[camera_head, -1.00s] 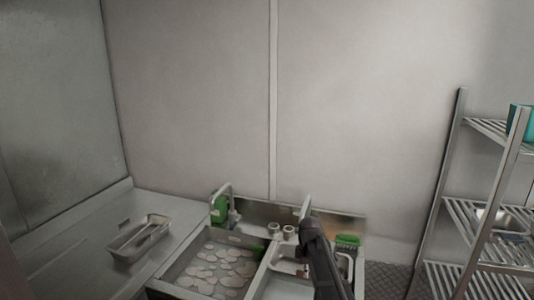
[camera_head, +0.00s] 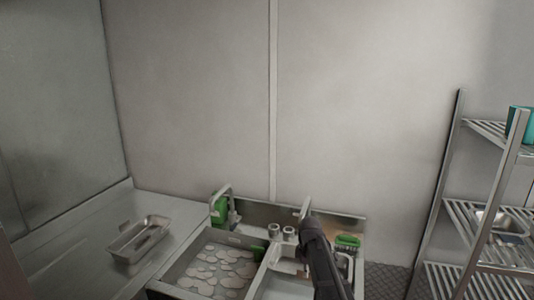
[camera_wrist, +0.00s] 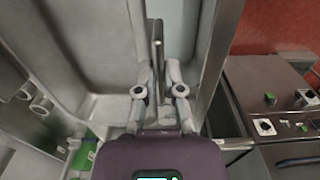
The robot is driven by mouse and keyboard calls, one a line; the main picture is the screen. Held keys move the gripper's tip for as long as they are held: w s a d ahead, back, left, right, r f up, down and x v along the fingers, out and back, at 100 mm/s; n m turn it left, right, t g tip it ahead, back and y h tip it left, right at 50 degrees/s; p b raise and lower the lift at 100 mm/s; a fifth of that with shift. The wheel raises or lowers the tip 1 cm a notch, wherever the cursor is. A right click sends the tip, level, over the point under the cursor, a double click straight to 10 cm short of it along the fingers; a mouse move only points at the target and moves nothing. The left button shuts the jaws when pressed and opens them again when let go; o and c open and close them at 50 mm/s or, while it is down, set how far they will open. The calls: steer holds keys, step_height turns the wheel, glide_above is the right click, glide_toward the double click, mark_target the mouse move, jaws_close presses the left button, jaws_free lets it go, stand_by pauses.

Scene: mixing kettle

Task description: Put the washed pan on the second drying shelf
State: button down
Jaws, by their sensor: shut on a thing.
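My gripper (camera_wrist: 160,92) is shut on a thin grey metal wall, which I take to be the rim of the pan (camera_wrist: 158,58). The wall stands upright between the two fingers in the wrist view. I cannot tell how much of the grey metal around it is pan and how much is sink. In the head view my arm reaches down over the right sink basin and hides the gripper and the held pan. The drying rack (camera_head: 467,163) stands at the right with several slatted shelves; its middle shelf (camera_head: 462,212) holds a metal pan (camera_head: 498,221).
Another rectangular metal pan (camera_head: 140,238) sits on the left counter (camera_head: 75,248). The left basin (camera_head: 172,277) holds several pale round pieces. A teal container (camera_head: 518,122) is on the top shelf. A control panel (camera_wrist: 275,100) shows right.

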step_height(320, 180, down, 12)
steer(key=b, duration=1.1)
steer(key=shift+r, duration=0.3)
